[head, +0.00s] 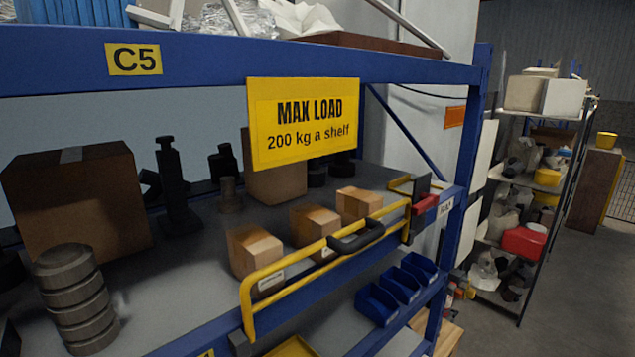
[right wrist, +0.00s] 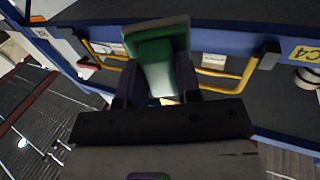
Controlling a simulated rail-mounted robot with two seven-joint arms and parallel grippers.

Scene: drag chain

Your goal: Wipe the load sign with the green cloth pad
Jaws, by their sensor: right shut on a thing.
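The load sign (head: 303,122) is a yellow plate with black lettering, "MAX LOAD 200 kg a shelf". It hangs from the blue upper beam (head: 210,62) in the head view, and no gripper or cloth covers it there. The green cloth pad (right wrist: 156,62) shows in the right wrist view, with a pale edge along its top. My right gripper (right wrist: 157,86) is shut on the pad, one dark finger on each side. I cannot make out the sign in the right wrist view, so the gap between pad and sign cannot be told. My left gripper is in neither view.
A yellow rail gate (head: 320,250) with a black handle stands along the shelf's front edge. Several cardboard boxes (head: 75,200) and dark metal parts sit on the shelf. Blue bins (head: 400,285) are below. A further rack (head: 520,185) stands right, with open floor beside it.

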